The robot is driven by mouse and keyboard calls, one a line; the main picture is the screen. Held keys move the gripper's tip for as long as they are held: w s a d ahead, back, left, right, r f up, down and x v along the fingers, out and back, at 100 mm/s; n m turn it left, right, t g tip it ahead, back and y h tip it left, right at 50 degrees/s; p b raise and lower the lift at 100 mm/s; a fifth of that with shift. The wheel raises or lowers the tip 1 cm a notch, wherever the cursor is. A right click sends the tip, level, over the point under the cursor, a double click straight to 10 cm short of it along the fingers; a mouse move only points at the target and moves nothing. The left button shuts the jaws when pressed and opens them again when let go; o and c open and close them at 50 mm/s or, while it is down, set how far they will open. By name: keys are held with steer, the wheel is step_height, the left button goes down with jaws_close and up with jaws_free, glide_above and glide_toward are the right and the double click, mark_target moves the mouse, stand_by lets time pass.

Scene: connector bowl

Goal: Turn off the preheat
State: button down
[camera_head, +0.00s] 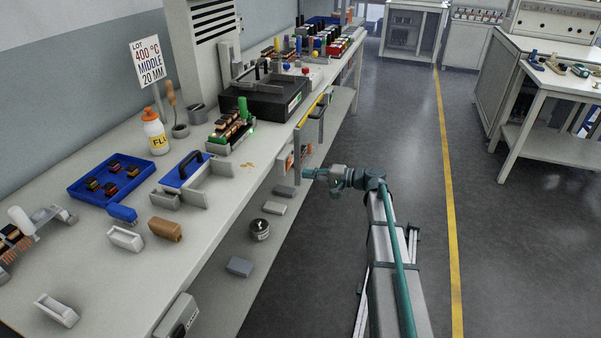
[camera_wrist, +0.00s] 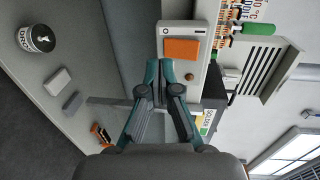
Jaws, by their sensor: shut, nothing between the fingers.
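A pale control box with a large orange rectangular button (camera_wrist: 181,49) is in the wrist view, just past my fingertips. An orange patch on the bench's front edge (camera_head: 290,161) in the head view may be the same switch. I cannot tell whether it is on or off. My gripper (camera_wrist: 162,75) is shut and empty, pointing at the box and close to the orange button; contact is unclear. In the head view my gripper (camera_head: 308,174) is beside the bench front. A black box-shaped unit (camera_head: 270,97) sits on the bench above, possibly the preheater.
The bench top holds a green-lit connector fixture (camera_head: 230,133), a blue tray (camera_head: 111,181) and a glue bottle (camera_head: 155,133). The lower shelf holds a round tin (camera_head: 259,229) and grey blocks (camera_head: 239,267). The floor right of the bench (camera_head: 500,240) is clear.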

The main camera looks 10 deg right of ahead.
steer(key=s+d+f, duration=0.1)
steer(key=s+d, duration=0.3)
steer(key=d, duration=0.3)
steer(key=shift+d+f, duration=0.35)
steer(key=shift+s, duration=0.1)
